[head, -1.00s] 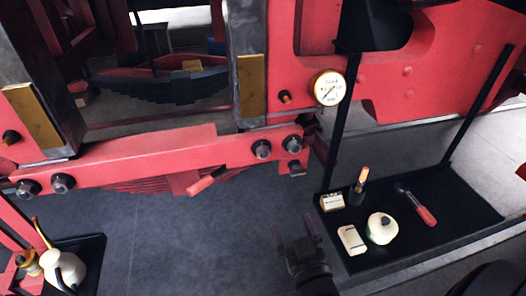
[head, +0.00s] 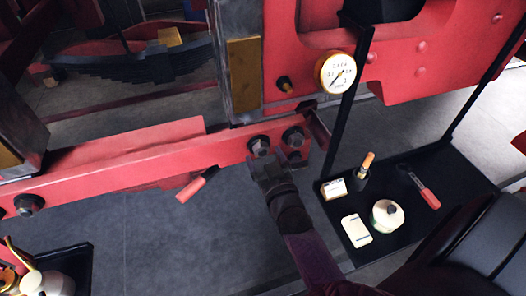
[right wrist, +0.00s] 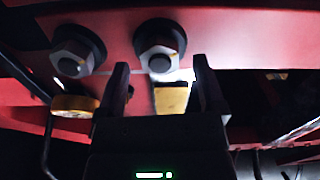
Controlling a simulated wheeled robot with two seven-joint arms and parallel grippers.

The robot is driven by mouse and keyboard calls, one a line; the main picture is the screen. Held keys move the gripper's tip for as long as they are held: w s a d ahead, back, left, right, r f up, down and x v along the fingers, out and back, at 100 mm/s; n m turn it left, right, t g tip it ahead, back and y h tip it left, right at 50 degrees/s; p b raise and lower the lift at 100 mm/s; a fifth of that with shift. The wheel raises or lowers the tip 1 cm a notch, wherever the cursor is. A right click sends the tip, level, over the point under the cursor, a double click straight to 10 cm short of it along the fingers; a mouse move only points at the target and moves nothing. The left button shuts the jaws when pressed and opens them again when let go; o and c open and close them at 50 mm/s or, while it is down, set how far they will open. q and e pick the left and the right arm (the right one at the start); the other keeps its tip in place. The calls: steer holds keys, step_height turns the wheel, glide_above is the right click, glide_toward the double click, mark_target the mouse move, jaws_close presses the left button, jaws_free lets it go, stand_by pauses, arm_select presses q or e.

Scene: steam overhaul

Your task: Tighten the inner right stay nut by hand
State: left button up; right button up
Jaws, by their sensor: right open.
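The inner right stay nut (head: 259,146) is a grey hex nut on a dark washer, on the red stay bar (head: 190,161). The outer right nut (head: 293,136) sits to its right. My right gripper (head: 264,160) is just below and in front of the inner nut, jaws open. In the right wrist view the inner nut (right wrist: 160,58) appears between the two fingertips (right wrist: 162,66), with gaps on both sides. I cannot tell whether the fingers reach around it. The outer nut (right wrist: 74,58) is left of the fingers there. My left gripper is not in view.
A pressure gauge (head: 336,72) hangs at upper right of the nuts. A red handle (head: 196,184) sticks out below the bar. A black tray (head: 408,231) at right holds a ratchet (head: 420,187), a white round pot (head: 387,215) and small boxes. Another nut (head: 29,204) is at far left.

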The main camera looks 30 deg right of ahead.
steer(key=shift+w+d, duration=0.15)
steer(key=shift+w, duration=0.35)
steer(key=shift+w, duration=0.1)
steer(key=shift+c, duration=0.2)
jaws_close()
